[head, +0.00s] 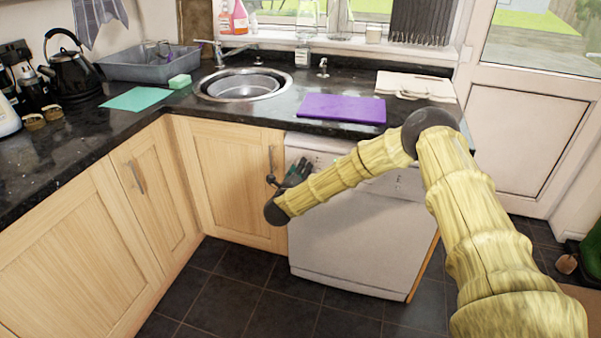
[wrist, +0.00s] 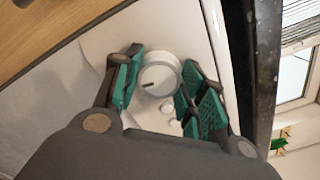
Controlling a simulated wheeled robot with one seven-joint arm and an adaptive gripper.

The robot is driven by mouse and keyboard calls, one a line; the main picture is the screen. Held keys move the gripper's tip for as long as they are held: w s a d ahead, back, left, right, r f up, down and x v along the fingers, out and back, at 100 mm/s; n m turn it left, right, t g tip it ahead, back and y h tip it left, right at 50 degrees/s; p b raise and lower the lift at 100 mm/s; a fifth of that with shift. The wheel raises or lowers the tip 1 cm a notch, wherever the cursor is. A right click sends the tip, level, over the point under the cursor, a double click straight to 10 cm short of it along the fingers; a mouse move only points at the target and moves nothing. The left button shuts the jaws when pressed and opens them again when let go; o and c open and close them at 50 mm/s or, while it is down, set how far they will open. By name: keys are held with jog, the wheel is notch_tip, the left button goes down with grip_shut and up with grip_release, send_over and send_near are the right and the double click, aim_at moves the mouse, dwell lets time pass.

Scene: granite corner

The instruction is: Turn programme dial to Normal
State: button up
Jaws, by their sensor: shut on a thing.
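The white dishwasher (head: 350,245) stands under the counter, with its control panel along the top front. My gripper (head: 297,172), with dark green pads, is at the upper left of that panel. In the wrist view, the round white programme dial (wrist: 161,77) sits between the two fingers of my gripper (wrist: 160,80), which is shut on it. A short dark mark on the dial's face points to the lower left of that picture. No programme labels can be read. In the head view the gripper hides the dial.
A smaller white button (wrist: 168,108) is beside the dial. The dark counter (head: 255,118) overhangs just above the panel and holds a purple board (head: 342,108) and a sink (head: 240,85). A wooden cupboard (head: 235,180) with a metal handle is close left of my gripper. The tiled floor (head: 240,300) in front is clear.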

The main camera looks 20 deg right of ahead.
jog(key=shift+n, duration=0.7)
jog(key=o, duration=1)
jog(key=shift+a, duration=0.1)
jog(key=v, duration=1.2)
